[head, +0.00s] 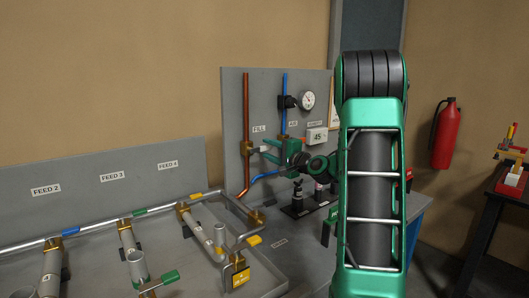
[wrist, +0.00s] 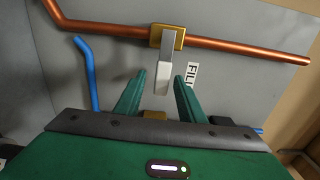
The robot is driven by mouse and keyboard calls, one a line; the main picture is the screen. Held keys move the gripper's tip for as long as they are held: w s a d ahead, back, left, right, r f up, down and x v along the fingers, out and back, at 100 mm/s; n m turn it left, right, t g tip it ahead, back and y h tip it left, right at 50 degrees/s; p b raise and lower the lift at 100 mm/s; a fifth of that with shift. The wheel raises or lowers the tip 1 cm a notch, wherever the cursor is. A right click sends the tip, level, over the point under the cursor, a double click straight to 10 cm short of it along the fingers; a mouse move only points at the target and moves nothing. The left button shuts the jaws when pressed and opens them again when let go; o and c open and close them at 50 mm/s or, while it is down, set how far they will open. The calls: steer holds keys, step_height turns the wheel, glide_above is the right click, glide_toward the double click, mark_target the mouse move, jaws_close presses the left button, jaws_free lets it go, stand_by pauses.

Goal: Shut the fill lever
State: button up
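The fill lever (wrist: 152,76) has a grey-white handle on a brass valve body (wrist: 168,37) on the copper pipe. In the wrist view it stands crosswise to the pipe. Its free end reaches between the tips of my gripper (wrist: 160,76), which is open, with a green finger on each side.
Feed pipes (head: 102,237) lie at left. A fire extinguisher (head: 445,135) hangs at right. My arm hides part of the panel.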

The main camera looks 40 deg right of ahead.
steer(key=s, duration=0.9)
steer(key=shift+s+f, duration=0.1)
